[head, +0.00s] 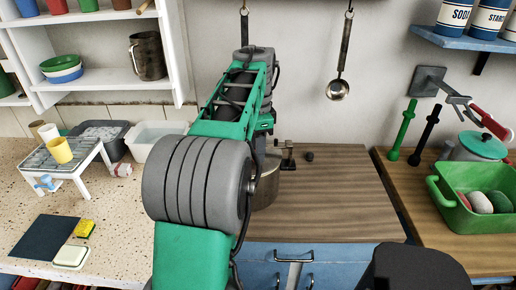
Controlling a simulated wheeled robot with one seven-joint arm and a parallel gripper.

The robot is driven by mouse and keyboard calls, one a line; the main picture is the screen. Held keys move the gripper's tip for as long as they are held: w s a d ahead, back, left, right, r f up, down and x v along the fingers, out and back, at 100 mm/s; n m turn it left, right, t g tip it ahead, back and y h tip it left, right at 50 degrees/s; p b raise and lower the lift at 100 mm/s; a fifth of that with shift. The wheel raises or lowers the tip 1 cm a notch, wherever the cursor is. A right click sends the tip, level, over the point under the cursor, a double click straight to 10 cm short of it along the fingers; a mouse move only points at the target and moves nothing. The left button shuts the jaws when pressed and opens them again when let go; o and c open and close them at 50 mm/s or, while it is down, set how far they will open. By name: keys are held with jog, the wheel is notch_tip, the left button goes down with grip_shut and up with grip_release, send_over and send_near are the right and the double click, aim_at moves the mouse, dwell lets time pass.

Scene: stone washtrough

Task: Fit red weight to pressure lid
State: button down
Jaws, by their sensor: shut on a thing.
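A brown-grey metal pot (268,185) stands on the wooden worktop, mostly hidden behind my green and grey arm. A small dark upright fitting (287,157) shows at the pot's back right; I cannot tell whether it belongs to the lid. A small dark knob-like piece (309,156) sits on the worktop to its right. I cannot make out the red weight or the lid's top; my arm covers that area.
The wooden worktop (345,195) right of the pot is clear. A green tub (450,205) with rounded pieces stands on the right counter. Left are a rack table (65,155), a white basin (155,135) and a dark mat (42,237). A ladle (338,88) hangs behind.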

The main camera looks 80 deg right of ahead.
jog(key=shift+f, duration=0.2)
dwell(0.4)
jog(key=c, duration=1)
grip_release()
jog(key=shift+o, duration=0.2)
notch_tip(320, 180, up, 7)
jog(key=p, duration=0.6)
jog(key=shift+r+p, duration=0.1)
jog(key=shift+p, duration=0.3)
